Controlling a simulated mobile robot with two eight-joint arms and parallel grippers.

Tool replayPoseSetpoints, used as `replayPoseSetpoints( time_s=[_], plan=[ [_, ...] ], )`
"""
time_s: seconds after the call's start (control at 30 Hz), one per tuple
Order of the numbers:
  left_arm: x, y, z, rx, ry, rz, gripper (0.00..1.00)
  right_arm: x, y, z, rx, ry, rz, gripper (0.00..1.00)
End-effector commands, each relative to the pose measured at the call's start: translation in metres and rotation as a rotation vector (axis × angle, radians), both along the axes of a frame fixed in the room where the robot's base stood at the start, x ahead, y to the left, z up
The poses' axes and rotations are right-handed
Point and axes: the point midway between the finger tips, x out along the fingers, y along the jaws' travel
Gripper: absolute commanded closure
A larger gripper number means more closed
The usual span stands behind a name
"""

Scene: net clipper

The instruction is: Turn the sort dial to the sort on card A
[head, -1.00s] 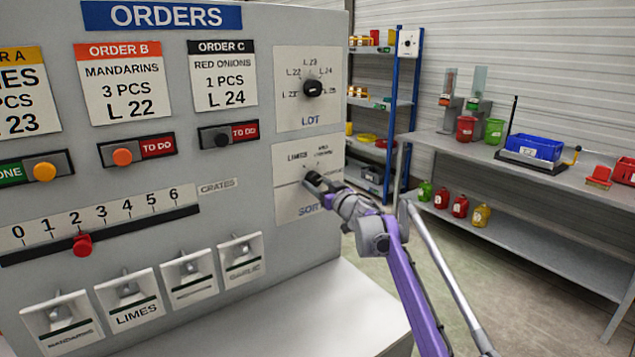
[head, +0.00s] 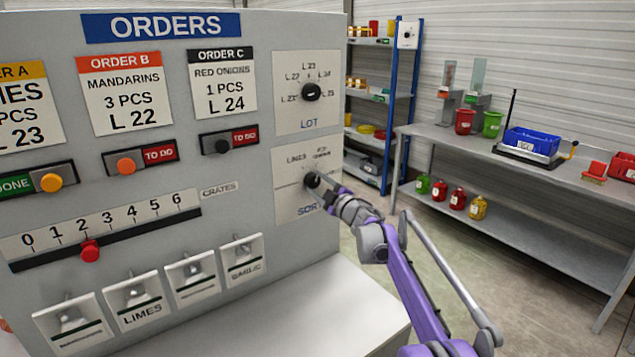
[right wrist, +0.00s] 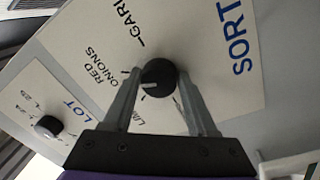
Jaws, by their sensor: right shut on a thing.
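The black sort dial (head: 312,180) is on the lower right plate of the grey order panel, above the word SORT. My right gripper (head: 318,184) is shut on it. The right wrist view shows the dial (right wrist: 158,77) between the two fingers (right wrist: 158,84). Its white mark points left in that view, on the side of RED ONIONS and LIMES; the exact sort is unclear. GARLIC is further round. Card A (head: 27,108) is cut by the left picture edge; "IES", "PCS" and "L 23" show. My left gripper is not in view.
The lot dial (head: 311,92) sits just above the sort plate. The slider with a red knob (head: 90,251) and several small label switches (head: 134,296) are to the left. A white ledge (head: 270,315) juts out below. Shelves and a bench (head: 500,180) stand behind right.

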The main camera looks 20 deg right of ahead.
Motion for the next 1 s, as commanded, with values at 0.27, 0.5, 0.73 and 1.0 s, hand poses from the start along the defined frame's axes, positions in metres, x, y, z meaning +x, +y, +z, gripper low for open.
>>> replayPoseSetpoints(
  time_s=[0.27, 0.5, 0.73, 1.0],
  plan=[
    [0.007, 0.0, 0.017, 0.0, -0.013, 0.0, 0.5, 0.001, -0.001, 0.005, -0.244, -0.092, 0.0, 0.98],
    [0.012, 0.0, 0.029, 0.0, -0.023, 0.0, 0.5, 0.001, -0.002, 0.006, -0.456, -0.169, -0.001, 0.98],
    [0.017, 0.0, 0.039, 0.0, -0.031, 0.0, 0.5, 0.002, -0.003, 0.007, -0.636, -0.234, -0.002, 0.98],
    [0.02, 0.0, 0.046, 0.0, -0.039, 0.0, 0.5, 0.001, -0.002, 0.006, -0.78, -0.286, -0.001, 0.98]
  ],
)
